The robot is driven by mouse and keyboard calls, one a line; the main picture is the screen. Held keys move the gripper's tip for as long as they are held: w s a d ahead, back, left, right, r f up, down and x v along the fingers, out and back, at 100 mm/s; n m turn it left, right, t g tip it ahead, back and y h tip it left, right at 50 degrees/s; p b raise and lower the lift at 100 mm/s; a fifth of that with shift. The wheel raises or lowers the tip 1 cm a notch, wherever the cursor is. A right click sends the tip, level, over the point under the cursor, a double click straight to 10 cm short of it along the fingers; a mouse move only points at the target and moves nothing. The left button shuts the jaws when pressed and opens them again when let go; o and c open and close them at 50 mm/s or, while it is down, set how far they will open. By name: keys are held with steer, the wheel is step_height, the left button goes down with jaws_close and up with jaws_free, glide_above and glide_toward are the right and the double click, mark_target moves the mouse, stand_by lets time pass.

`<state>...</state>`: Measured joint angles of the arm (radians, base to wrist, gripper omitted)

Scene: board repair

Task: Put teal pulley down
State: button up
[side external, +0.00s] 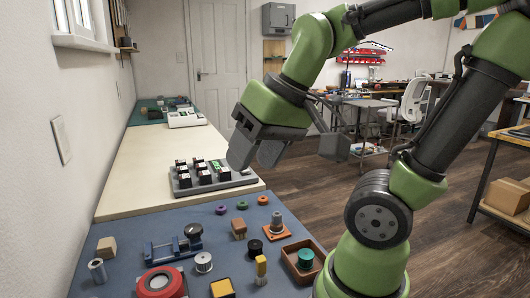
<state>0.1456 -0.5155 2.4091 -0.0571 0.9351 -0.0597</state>
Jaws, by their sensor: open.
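The teal pulley (305,256) sits in a small square brown wooden tray (290,265) at the right edge of the blue mat. The tray's walls surround it. My gripper (256,157) is open and looks empty. It is raised up and back from the teal pulley, near the grey board holder in the picture, and is not touching the pulley.
The blue mat (120,225) holds several loose parts: a red round part (161,284), a blue vise (173,246), a white spool (203,262) and a yellow block (261,267). A grey holder (185,187) with black parts stands behind on the cream surface.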

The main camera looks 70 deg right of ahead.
steer(key=shift+n+t+y, duration=0.5)
steer(key=shift+t+y, duration=0.1)
steer(key=shift+t, duration=0.3)
steer(key=s+a, duration=0.1)
steer(key=s+a+r, duration=0.1)
steer(key=a, duration=0.1)
steer(key=shift+s+r, duration=0.2)
steer(key=shift+s, duration=0.05)
